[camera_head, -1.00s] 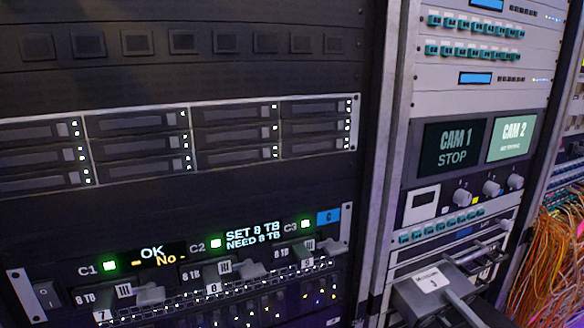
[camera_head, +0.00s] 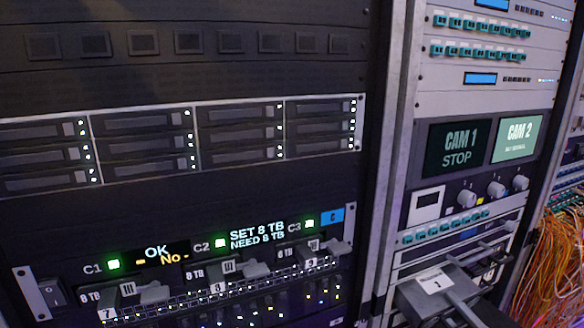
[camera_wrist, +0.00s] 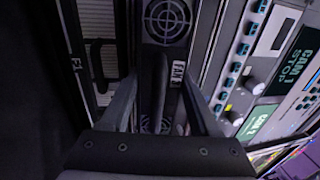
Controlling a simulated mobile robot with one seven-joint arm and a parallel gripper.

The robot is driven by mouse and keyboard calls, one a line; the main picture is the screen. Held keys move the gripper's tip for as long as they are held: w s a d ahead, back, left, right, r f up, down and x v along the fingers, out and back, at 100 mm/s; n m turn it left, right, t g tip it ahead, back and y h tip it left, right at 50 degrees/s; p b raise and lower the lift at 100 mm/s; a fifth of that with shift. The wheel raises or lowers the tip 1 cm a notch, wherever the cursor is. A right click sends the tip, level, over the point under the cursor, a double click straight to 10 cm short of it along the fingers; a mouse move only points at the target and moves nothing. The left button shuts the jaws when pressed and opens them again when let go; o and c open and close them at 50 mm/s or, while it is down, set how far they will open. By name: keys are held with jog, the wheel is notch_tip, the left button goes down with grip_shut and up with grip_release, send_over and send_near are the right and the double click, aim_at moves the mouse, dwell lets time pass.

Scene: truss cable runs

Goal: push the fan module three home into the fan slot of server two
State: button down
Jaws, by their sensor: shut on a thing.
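My gripper (camera_wrist: 160,105) shows in the wrist view, its two fingers on either side of a dark upright handle. It is shut on the fan module (camera_wrist: 167,20), a dark unit with a round fan grille above the handle. A white label (camera_wrist: 177,73) reading FAN sits beside the handle; its number is too small to read. Part of a second round grille shows low between the fingers. My gripper's palm hides the lower part. How deep the module sits in its slot cannot be told.
A dark panel with a handle (camera_wrist: 97,70) stands close to the left of my gripper. On the right, a control panel (camera_wrist: 235,85) with teal buttons and knobs is close. In the head view, a grey box (camera_head: 440,283) juts from the right rack, and orange cables (camera_head: 555,265) hang beyond.

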jog(key=r+v, duration=0.2)
jog(key=v, duration=0.7)
jog(key=shift+s+d+r+b, duration=0.25)
jog(key=shift+s+b, duration=0.15)
jog(key=shift+b, duration=0.05)
jog(key=shift+a, duration=0.15)
dwell(0.4)
